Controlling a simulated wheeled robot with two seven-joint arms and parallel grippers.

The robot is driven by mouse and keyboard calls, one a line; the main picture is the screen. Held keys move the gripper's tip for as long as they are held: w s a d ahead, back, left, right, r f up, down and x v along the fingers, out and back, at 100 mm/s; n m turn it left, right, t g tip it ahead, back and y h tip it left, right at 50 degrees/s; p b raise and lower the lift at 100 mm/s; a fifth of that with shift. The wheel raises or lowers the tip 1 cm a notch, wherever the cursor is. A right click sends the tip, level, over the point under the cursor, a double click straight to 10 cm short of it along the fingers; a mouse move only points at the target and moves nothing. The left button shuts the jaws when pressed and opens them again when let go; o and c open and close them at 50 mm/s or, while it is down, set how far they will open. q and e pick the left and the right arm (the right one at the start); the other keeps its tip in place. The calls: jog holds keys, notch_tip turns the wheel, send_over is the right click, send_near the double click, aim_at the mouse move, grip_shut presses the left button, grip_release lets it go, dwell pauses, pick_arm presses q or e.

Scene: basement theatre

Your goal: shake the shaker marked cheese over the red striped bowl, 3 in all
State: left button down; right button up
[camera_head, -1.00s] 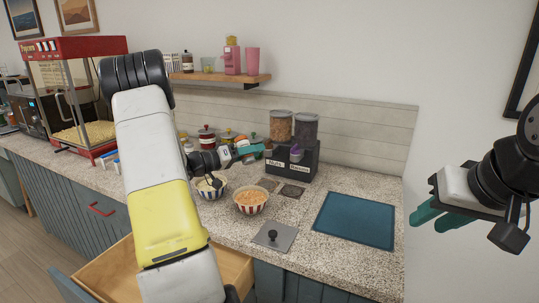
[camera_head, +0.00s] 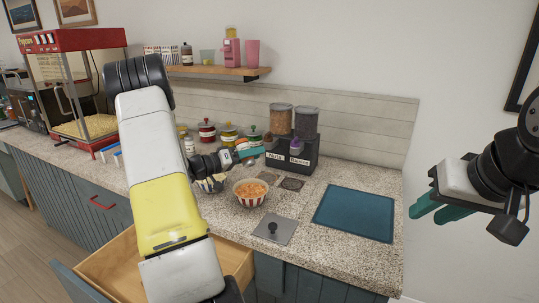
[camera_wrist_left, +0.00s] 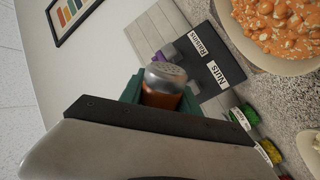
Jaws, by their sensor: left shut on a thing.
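My left gripper (camera_head: 250,152) is shut on a shaker (camera_wrist_left: 165,78) with a silver perforated cap and orange-brown contents. In the left wrist view the shaker looks tipped onto its side; its label is hidden there. The red striped bowl (camera_head: 250,194), heaped with orange-coated popcorn, stands on the counter just below and in front of the left gripper. The bowl also shows at the upper right of the left wrist view (camera_wrist_left: 280,62). My right gripper (camera_head: 433,210) is open and empty, in the air right of the counter.
A second bowl (camera_head: 209,186) is partly hidden behind my left arm. The Nuts and Raisins dispenser (camera_head: 291,150) stands behind the red striped bowl, with several lidded jars (camera_head: 229,133) to its left. A blue mat (camera_head: 354,214) and a grey lid (camera_head: 275,229) lie right. A drawer (camera_head: 110,262) is open.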

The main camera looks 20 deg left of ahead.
pick_arm(q)
notch_tip(320, 180, up, 4)
jog(key=shift+f, duration=0.25)
dwell(0.4)
notch_tip(320, 180, down, 4)
jog(key=shift+r, duration=0.25)
dwell(0.7)
